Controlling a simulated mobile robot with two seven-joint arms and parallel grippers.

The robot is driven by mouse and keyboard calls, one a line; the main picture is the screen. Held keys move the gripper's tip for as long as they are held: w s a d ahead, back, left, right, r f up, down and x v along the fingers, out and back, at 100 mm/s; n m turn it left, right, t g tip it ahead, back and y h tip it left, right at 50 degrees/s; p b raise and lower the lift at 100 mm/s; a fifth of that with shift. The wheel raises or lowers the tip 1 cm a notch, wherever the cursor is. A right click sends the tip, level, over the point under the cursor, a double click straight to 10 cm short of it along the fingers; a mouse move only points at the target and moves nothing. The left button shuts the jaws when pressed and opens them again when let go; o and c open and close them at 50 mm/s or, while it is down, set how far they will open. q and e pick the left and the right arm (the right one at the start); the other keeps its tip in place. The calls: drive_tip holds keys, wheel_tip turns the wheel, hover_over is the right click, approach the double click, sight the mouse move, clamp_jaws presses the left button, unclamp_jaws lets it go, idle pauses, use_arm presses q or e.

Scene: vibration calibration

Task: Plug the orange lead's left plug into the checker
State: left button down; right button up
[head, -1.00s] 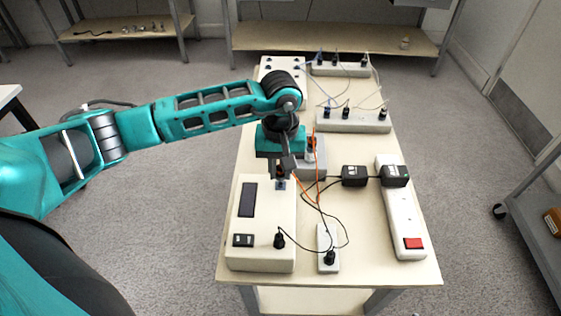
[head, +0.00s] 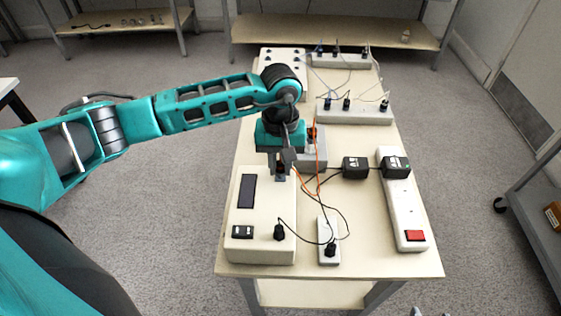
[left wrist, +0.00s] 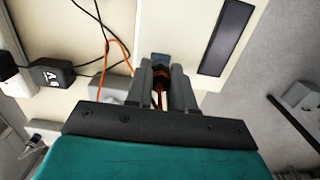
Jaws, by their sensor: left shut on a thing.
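The checker (head: 262,215) is the cream box with a dark display at the table's front left; its display (left wrist: 226,38) also shows in the left wrist view. A small blue-grey socket (left wrist: 161,58) is at its far end. My left gripper (head: 280,172) points down over that end, shut on the orange lead's left plug (left wrist: 160,73), a dark plug with an orange band. The plug is in line with the socket; I cannot tell whether it touches or is in. The orange lead (head: 319,180) loops right. Its other end (head: 312,133) is at a grey block behind the gripper.
A black lead joins the checker's front (head: 279,232) to a small white block (head: 328,240). More socket strips (head: 354,118) stand farther back. Small grey shapes show at the head view's bottom edge.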

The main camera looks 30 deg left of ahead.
use_arm(q)
drive_tip(key=shift+f+b, duration=0.6)
drive_tip(key=shift+b, duration=0.9)
idle(2.6)
drive_tip(key=shift+m+b, duration=1.5)
drive_tip(key=shift+m, duration=0.5)
idle(0.3)
drive_tip(key=shift+m+b, duration=1.45)
drive_tip(key=shift+m, duration=0.55)
